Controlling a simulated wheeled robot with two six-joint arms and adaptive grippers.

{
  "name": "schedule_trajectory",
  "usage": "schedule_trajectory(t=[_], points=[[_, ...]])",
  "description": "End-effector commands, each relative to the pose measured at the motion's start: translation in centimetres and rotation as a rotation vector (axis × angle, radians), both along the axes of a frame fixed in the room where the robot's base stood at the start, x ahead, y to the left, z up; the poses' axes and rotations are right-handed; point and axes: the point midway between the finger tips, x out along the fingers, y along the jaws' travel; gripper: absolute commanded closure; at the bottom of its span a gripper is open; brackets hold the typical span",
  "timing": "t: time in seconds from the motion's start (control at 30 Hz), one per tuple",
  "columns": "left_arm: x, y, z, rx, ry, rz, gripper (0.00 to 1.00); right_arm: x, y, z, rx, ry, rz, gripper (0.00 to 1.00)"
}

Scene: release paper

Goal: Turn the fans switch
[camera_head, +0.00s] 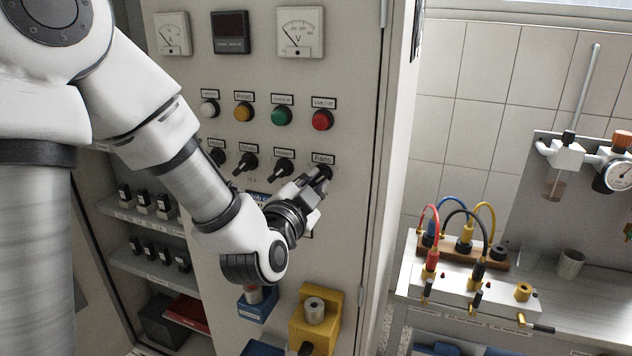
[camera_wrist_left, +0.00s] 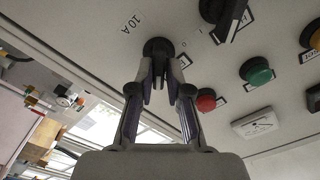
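The fans switch (camera_wrist_left: 158,48) is a black rotary knob under the "Fans" label (camera_head: 322,158) on the pale cabinet panel. In the head view my left gripper (camera_head: 317,183) is at this knob and covers most of it. In the left wrist view the two fingers of my left gripper (camera_wrist_left: 160,75) stand on either side of the knob's handle, close around it. They appear shut on it, though the exact contact is hard to see. My right gripper is in neither view.
Several similar black knobs (camera_head: 245,163) sit in a row left of the fans switch. Above are coloured buttons, including a red one (camera_head: 322,120), and meters (camera_head: 299,32). A yellow box (camera_head: 330,320) is below. A bench with cabled equipment (camera_head: 465,280) stands to the right.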

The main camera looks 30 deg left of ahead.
Motion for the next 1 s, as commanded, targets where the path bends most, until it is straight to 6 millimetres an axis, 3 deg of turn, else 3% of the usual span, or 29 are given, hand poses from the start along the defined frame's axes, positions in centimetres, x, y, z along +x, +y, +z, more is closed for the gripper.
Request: schedule_trajectory(t=[0.57, 1.0], points=[[0.1, 0.1, 0.0, -0.052, -0.016, 0.002, 1.0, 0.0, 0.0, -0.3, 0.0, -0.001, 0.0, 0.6], [0.1, 0.1, 0.0, -0.356, -0.092, 0.0, 1.0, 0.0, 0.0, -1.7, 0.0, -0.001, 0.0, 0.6]])
